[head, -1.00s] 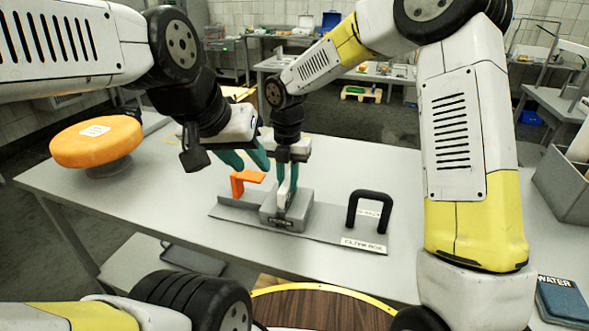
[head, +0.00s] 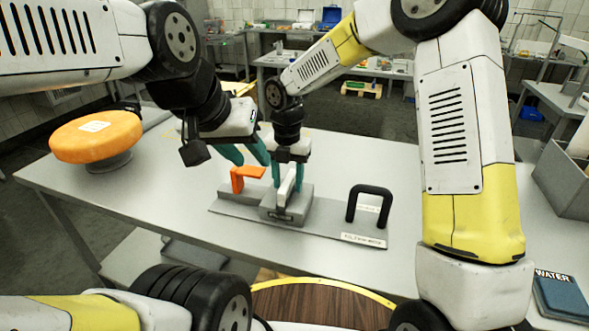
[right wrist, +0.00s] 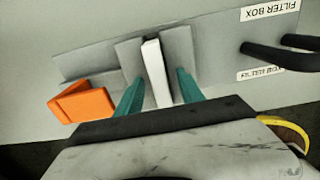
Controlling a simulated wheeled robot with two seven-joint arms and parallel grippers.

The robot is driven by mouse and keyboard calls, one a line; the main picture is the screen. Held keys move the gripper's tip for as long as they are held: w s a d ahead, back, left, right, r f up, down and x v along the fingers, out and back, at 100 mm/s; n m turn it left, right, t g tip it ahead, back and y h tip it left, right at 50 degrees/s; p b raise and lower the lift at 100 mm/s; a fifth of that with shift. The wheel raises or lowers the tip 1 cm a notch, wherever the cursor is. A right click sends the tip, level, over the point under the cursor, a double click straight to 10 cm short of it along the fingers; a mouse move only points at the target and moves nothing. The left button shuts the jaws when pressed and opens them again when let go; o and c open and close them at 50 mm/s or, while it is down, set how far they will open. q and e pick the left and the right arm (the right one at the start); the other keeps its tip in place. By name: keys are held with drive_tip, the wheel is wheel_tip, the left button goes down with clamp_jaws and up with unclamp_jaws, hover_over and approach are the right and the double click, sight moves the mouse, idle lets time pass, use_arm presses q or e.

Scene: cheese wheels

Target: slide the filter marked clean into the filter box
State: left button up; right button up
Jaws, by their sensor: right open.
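The filter box (head: 283,215) is a grey block with a slot on a grey base plate on the table. A white, thin filter (head: 290,183) stands upright in the slot; it also shows in the right wrist view (right wrist: 156,75). No mark on the filter is readable. My right gripper (head: 287,176) is open above the block, its teal fingers apart on either side of the filter, with gaps in the wrist view. My left gripper (head: 251,160) is open and empty, close above an orange bracket (head: 243,177) at the plate's left.
A black handle (head: 386,194) rises from the plate's right part, beside white labels; one reads FILTER BOX (right wrist: 270,10). An orange cheese wheel (head: 96,136) sits on a stand at the left. A grey bin (head: 570,185) and a blue WATER item (head: 560,298) are at the right.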

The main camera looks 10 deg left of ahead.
drive_tip(key=shift+r, duration=3.9)
drive_tip(key=shift+d, duration=0.1)
drive_tip(key=s+d+r+m+t, duration=0.2)
drive_tip(key=s+d+r+m, duration=0.25)
drive_tip(key=d+m, duration=0.35)
drive_tip(key=s+d+r+m+t, duration=0.1)
drive_tip(key=s+d+r+m, duration=0.2)
drive_tip(key=d+r+m, duration=0.45)
drive_tip(key=s+d+m+t+y, duration=0.2)
drive_tip(key=s+d+m, duration=0.6)
drive_tip(key=m, duration=1)
drive_tip(key=s+t, duration=0.1)
drive_tip(key=s, duration=0.2)
drive_tip(key=shift+d+f, duration=0.4)
